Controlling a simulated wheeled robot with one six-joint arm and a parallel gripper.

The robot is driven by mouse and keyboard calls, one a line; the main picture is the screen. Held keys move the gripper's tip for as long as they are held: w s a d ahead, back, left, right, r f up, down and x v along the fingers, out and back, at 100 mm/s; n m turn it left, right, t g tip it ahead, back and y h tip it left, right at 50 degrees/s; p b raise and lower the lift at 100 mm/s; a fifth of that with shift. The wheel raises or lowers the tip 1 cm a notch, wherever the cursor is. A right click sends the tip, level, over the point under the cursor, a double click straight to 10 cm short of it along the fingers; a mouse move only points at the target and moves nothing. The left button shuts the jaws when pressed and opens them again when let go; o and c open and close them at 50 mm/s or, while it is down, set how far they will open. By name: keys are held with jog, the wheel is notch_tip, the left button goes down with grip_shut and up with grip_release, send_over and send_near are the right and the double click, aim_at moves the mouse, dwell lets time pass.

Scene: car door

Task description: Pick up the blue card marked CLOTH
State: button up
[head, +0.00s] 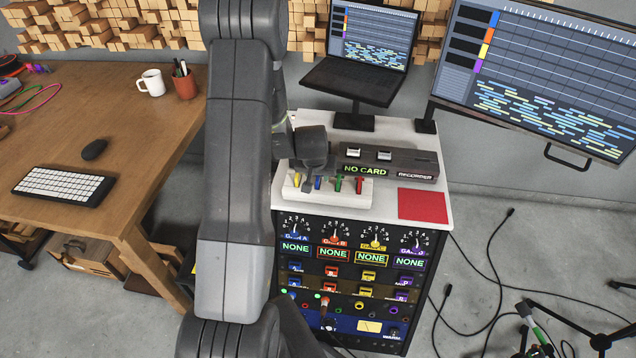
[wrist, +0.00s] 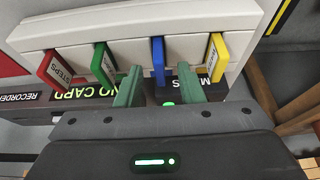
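The blue card (head: 317,183) stands upright in a white rack (head: 345,198) on the cabinet top, between a yellow card (head: 297,180) and a green card (head: 339,183). In the wrist view the blue card (wrist: 158,60) shows edge-on and its marking cannot be read. My gripper (wrist: 158,88) is open. Its two green fingers lie to either side of the blue card's line, with gaps showing; I see no contact. In the head view my dark gripper hangs just behind the rack, its fingertips hidden.
A red card (head: 360,185) stands at the rack's right end. Behind the rack is a dark recorder (head: 400,163) with a NO CARD display. A flat red mat (head: 422,204) lies to the right. A laptop (head: 355,80) stands behind, and a wooden desk (head: 150,120) is at left.

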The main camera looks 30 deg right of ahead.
grip_shut()
